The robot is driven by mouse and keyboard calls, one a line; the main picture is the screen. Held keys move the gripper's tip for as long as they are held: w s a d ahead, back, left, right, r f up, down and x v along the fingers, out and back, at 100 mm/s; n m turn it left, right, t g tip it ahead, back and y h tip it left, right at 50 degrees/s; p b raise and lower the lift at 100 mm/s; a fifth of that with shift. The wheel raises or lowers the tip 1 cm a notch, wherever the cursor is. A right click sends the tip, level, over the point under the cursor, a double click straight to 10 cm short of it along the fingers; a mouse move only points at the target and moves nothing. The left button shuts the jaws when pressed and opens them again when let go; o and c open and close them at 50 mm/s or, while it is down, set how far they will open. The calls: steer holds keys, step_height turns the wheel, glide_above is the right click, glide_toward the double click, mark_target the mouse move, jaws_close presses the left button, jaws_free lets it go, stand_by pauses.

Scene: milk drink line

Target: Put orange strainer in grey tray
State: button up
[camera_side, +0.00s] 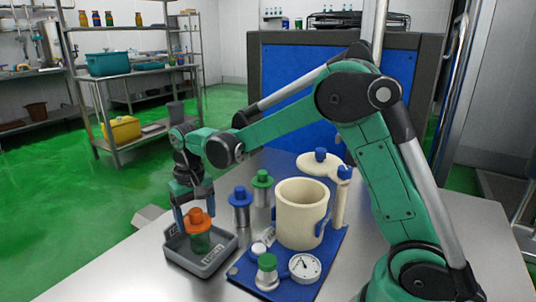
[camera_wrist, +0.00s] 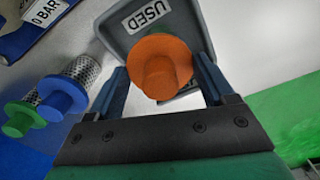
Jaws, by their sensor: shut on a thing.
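In the wrist view the orange cap (camera_wrist: 160,68) sits between the two blue fingers of my gripper (camera_wrist: 160,82). The grey tray (camera_wrist: 108,28), with a "USED" label, lies behind it there. The strainer's lower body is hidden in that view.
A blue-capped strainer (camera_side: 240,208) and a green-capped strainer (camera_side: 262,188) stand right of the tray. A cream pot (camera_side: 298,220), a gauge (camera_side: 305,267) and a small green-capped piece (camera_side: 267,272) are on a blue mat (camera_side: 242,270). Bare steel table lies in front of the tray.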

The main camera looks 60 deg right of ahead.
steer(key=o, duration=1.5)
steer(key=shift+f, duration=0.1)
step_height(320, 180, up, 12)
steer(key=s+f+n+t, duration=0.1)
steer(key=s+t, duration=0.1)
steer(key=s, duration=0.2)
steer(key=s+a+f+n+t, duration=0.1)
steer(key=s+f+t, duration=0.1)
steer(key=s, duration=0.2)
steer(key=s+f+n+t, duration=0.1)
steer(key=s+f+t, duration=0.1)
steer(key=s+t, duration=0.1)
steer(key=shift+s+a+f+n, duration=0.15)
steer(key=shift+s+f+n, duration=0.15)
steer(key=shift+s, duration=0.35)
steer(key=shift+r, duration=0.1)
